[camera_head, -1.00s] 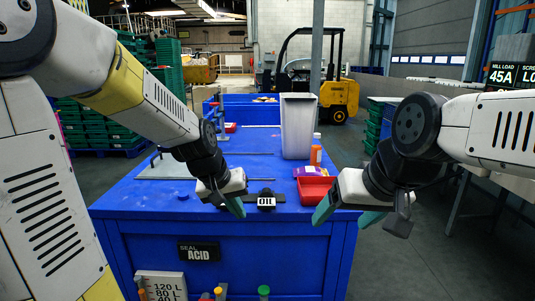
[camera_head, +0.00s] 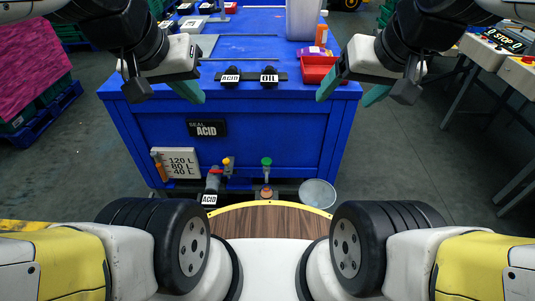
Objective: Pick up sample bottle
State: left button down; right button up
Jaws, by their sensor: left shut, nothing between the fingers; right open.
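A small orange bottle (camera_head: 321,36), likely the sample bottle, stands on the blue workbench (camera_head: 240,48) near its right side, behind the red tray (camera_head: 318,70). My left gripper (camera_head: 194,95) is shut and empty over the bench's front edge at left, well apart from the bottle. My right gripper (camera_head: 348,97) is open and empty at the bench's front right corner, closer to the camera than the red tray and bottle. No gripper touches the bottle.
ACID and OIL labelled black knobs (camera_head: 250,77) sit on the front edge between my grippers. Valves, a gauge panel (camera_head: 176,163) and a bucket (camera_head: 318,193) are at the bench's front. The bench's middle is mostly clear.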

aim_at(266, 193)
jog(key=k, duration=1.2)
